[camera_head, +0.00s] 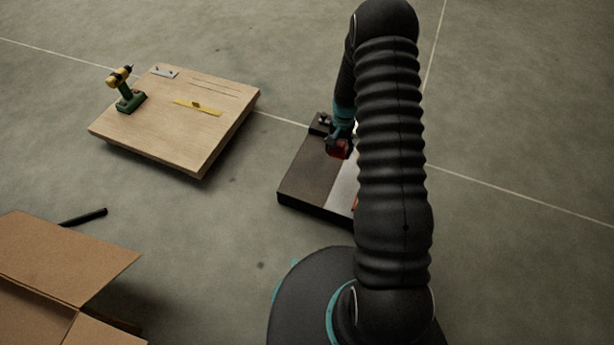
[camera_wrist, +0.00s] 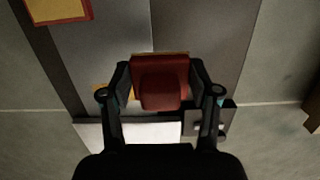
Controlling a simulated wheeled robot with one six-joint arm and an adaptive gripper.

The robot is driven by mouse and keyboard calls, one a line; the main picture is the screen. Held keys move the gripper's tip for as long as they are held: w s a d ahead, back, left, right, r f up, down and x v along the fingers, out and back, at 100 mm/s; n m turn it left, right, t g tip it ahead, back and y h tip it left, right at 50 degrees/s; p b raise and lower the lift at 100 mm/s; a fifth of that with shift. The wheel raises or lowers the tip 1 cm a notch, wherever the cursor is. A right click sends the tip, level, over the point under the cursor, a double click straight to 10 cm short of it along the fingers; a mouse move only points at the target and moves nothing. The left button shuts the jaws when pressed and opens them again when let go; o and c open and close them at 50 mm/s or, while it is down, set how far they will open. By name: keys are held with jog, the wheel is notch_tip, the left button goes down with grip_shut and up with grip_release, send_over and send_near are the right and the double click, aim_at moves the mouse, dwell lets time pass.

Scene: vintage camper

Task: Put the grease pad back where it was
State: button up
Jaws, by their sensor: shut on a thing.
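My gripper (camera_head: 338,150) is shut on a red pad with a raised middle, which I take for the grease pad (camera_wrist: 160,80). Its fingers are on either side of it in the wrist view (camera_wrist: 160,92). The pad is over or on a low dark platform (camera_head: 310,180) with a lighter grey strip. I cannot tell whether it touches the surface. A small yellow-orange patch (camera_wrist: 99,92) shows on the surface left of the pad. My arm hides the platform's right part in the head view.
A dark fixture with metal bits (camera_wrist: 226,119) and a white strip (camera_wrist: 90,133) are near the gripper. A wooden board (camera_head: 150,130) with a drill (camera_head: 128,98) lies left; an open cardboard box (camera_head: 60,260) is lower left.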

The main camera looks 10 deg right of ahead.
send_over(307, 179)
jog(key=f, duration=0.6)
jog(key=shift+w+f, duration=0.1)
jog(key=shift+w, duration=0.15)
jog(key=shift+f+b, duration=0.35)
jog(key=shift+f, duration=1.7)
jog(key=shift+f, duration=0.2)
jog(key=o, duration=1.6)
jog(key=shift+r, duration=0.1)
jog(key=shift+c, duration=0.2)
